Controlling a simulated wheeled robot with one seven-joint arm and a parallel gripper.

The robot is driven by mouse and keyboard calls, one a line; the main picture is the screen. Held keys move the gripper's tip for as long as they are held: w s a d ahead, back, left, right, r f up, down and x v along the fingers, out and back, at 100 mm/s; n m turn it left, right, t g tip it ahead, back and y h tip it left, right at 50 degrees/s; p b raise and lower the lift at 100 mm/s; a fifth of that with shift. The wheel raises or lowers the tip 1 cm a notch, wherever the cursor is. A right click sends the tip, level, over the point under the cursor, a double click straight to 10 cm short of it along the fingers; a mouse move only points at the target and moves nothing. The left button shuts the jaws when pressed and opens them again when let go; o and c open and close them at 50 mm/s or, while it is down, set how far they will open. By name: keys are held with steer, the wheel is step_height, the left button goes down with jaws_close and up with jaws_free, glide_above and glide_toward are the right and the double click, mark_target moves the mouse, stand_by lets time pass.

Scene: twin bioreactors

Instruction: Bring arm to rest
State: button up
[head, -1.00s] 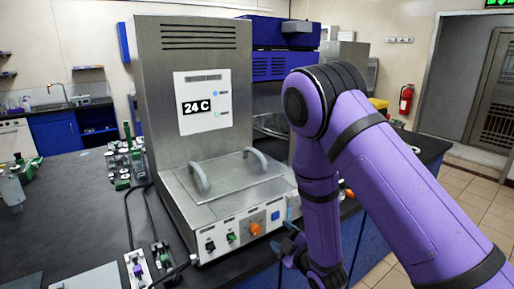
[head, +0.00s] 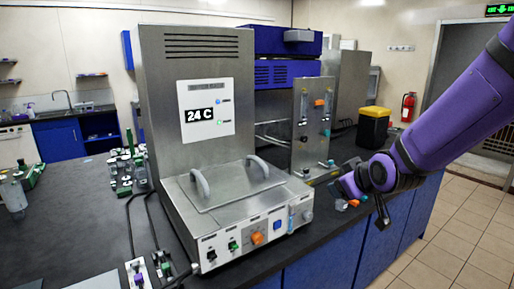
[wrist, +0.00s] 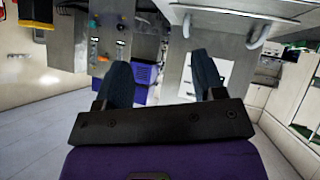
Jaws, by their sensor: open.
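My purple arm (head: 455,115) reaches in from the right edge in the head view, and its dark wrist end (head: 378,175) is over the right end of the bench. In the wrist view my gripper (wrist: 162,75) is open, its two dark fingers spread wide with nothing between them. The steel bioreactor (head: 225,130) with the "24 C" display stands left of the arm, clear of it. Its lid (head: 235,185) with two handles is down. The exact fingertips are hard to make out in the head view.
A second steel unit (head: 313,125) with knobs stands behind the first. A black and yellow bin (head: 373,127) is at the back right of the bench. Tiled floor (head: 440,235) on the right is free.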

steer(key=s+d+r+m+g, duration=0.1)
steer(key=s+d+r+m, duration=0.1)
steer(key=s, duration=0.6)
steer(key=s+d+r+m+g+h, duration=0.1)
steer(key=s+d+r+m+g, duration=0.1)
steer(key=s+r, duration=0.3)
steer(key=s+d+r+m+g+h, duration=0.1)
steer(key=s+d+r+m+g, duration=0.1)
steer(key=s, duration=1.1)
steer(key=d+r, duration=0.1)
steer(key=d, duration=0.1)
steer(key=shift+s+d+r+m, duration=0.2)
steer(key=shift+d+r+m, duration=0.1)
steer(key=shift+r, duration=0.05)
